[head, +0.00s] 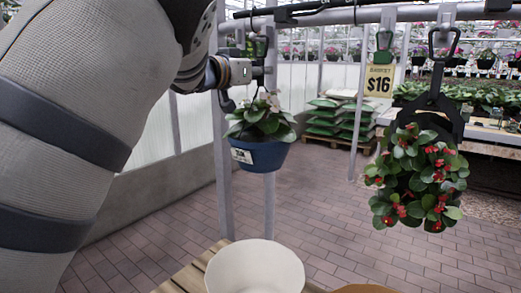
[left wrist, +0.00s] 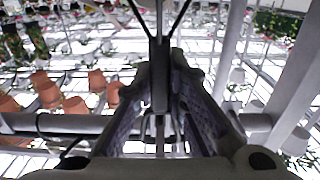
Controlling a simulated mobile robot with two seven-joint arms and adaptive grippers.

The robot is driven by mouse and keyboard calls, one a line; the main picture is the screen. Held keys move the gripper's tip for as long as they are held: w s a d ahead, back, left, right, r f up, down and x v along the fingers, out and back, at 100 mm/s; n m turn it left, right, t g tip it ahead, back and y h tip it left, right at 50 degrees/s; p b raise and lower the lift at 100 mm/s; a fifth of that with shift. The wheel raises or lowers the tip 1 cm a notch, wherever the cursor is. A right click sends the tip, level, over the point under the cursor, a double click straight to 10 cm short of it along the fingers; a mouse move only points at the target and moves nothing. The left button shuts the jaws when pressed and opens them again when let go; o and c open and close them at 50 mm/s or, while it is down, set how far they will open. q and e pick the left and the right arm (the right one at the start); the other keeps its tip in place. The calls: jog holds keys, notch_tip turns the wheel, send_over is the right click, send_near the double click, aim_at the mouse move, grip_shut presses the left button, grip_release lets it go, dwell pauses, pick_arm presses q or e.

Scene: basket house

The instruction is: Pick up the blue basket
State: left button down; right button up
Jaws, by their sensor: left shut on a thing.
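The blue basket (head: 262,156) hangs upright in the head view, with a white label on its front and a leafy green plant (head: 258,120) in it. My left gripper (head: 262,72) reaches in from the left, just above the plant and below the overhead rail. It is shut on the basket's dark hanger (head: 258,48). In the left wrist view the dark hanger (left wrist: 160,70) runs between the fingers of my left gripper (left wrist: 163,75). The basket itself is not visible in that view. My right gripper is not in view.
A metal rail (head: 340,17) runs overhead. A cream pot (head: 255,268) stands on a wooden slatted surface (head: 185,280) below. Green sacks (head: 325,118) are stacked behind; the brick floor between is clear.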

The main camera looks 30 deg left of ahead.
pick_arm(q)
jog(key=shift+r, duration=0.15)
jog(key=shift+r, duration=0.1)
